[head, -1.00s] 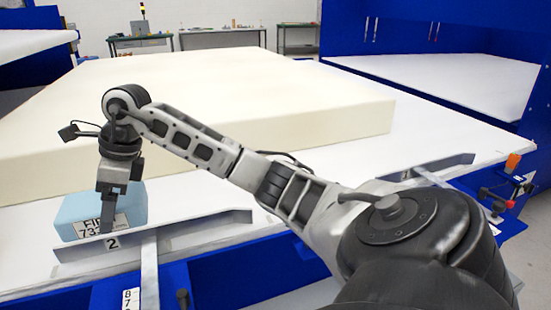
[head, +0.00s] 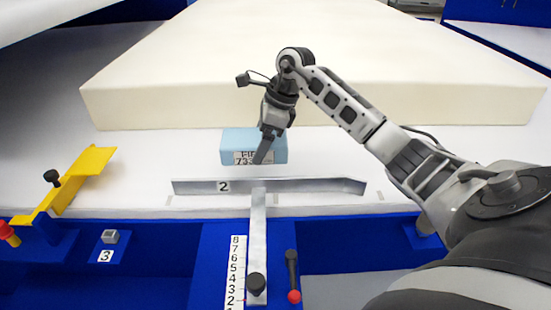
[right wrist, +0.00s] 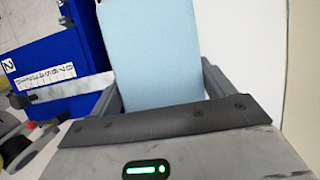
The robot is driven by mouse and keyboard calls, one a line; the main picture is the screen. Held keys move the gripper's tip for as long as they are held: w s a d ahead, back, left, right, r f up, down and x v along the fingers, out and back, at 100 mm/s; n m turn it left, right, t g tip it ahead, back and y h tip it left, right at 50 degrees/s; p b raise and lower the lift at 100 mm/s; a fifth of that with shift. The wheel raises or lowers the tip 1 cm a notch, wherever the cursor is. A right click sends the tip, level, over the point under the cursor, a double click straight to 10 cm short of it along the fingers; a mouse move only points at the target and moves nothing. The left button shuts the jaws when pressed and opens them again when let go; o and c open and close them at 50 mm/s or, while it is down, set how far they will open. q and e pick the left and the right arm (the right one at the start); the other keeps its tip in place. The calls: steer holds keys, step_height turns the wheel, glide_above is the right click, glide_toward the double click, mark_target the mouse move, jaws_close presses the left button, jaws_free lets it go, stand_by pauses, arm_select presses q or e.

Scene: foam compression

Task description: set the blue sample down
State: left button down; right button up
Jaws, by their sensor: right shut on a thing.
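The blue sample (head: 228,147) is a light blue block with a white printed label on its front. It is behind the metal fence marked 2 (head: 300,186), with a strip of white table between them in the head view. My right gripper (head: 264,152) comes down over it and is shut on it. In the right wrist view the blue sample (right wrist: 150,55) stands between the two fingers of the right gripper (right wrist: 160,95). I cannot tell whether its underside touches the white table (head: 130,165). My left gripper is not in view.
A large cream foam slab (head: 300,75) lies behind the sample. A yellow bracket (head: 82,175) with a black knob stands at the left. A numbered scale (head: 237,270) and a red-tipped lever (head: 293,280) are at the front edge. White table is clear on both sides of the sample.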

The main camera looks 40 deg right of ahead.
steer(key=d+f, duration=0.1)
steer(key=f, duration=0.1)
steer(key=d+f, duration=0.1)
steer(key=shift+s+d+f, duration=0.3)
steer(key=shift+d, duration=0.05)
steer(key=shift+d+f, duration=0.15)
steer(key=shift+f, duration=0.8)
steer(key=shift+d+f, duration=0.15)
steer(key=shift+f, duration=0.75)
steer(key=o, duration=0.5)
steer(key=shift+f, duration=0.15)
steer(key=shift+o, duration=0.8)
steer(key=v, duration=1.2)
steer(key=shift+s, duration=0.1)
